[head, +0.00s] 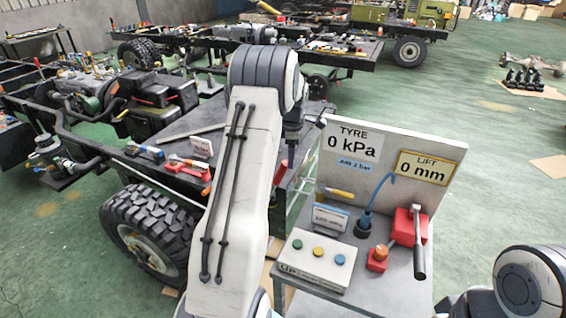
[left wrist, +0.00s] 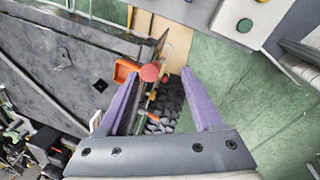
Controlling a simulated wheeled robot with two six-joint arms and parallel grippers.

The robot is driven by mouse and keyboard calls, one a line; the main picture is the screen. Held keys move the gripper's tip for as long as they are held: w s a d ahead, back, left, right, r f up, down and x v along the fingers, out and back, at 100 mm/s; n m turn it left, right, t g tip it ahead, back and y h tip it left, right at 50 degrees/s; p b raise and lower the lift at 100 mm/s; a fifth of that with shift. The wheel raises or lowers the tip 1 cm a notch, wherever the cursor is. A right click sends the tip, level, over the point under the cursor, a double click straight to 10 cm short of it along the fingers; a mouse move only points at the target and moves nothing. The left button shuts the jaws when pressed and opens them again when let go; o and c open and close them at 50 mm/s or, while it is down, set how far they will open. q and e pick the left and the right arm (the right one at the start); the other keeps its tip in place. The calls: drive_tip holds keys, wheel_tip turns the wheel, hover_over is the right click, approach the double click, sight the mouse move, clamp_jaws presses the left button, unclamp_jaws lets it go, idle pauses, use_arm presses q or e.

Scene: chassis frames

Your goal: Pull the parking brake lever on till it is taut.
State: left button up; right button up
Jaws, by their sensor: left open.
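In the left wrist view, a round red knob (left wrist: 150,72) on a thin stalk stands beside the chassis deck, probably the parking brake lever. An orange bracket-like part (left wrist: 125,70) sits just left of it. My left gripper (left wrist: 159,77) is open, its two purple fingers reaching toward the knob. The knob shows between the fingertips, nearer the left one; I see no grip on it, and cannot judge the depth. A red piece (head: 281,171) shows just right of that arm. My right gripper is out of view.
A black tyre (head: 150,235) stands at the chassis edge. A grey cart (head: 365,285) at right carries a button box (head: 317,262), a red jack and a board reading 0 kPa and 0 mm.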

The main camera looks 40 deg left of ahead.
use_arm(q)
drive_tip(key=shift+n, duration=0.9)
drive_tip(key=a+f+p, duration=0.1)
drive_tip(key=f, duration=0.2)
drive_tip(key=a+f+p, duration=0.1)
drive_tip(key=a+f, duration=0.1)
drive_tip(key=f, duration=0.1)
drive_tip(key=w+a+f+p, duration=0.1)
drive_tip(key=f+p, duration=0.1)
drive_tip(key=f, duration=0.2)
drive_tip(key=shift+a, duration=0.35)
drive_tip(key=shift+f, duration=0.4)
clamp_jaws()
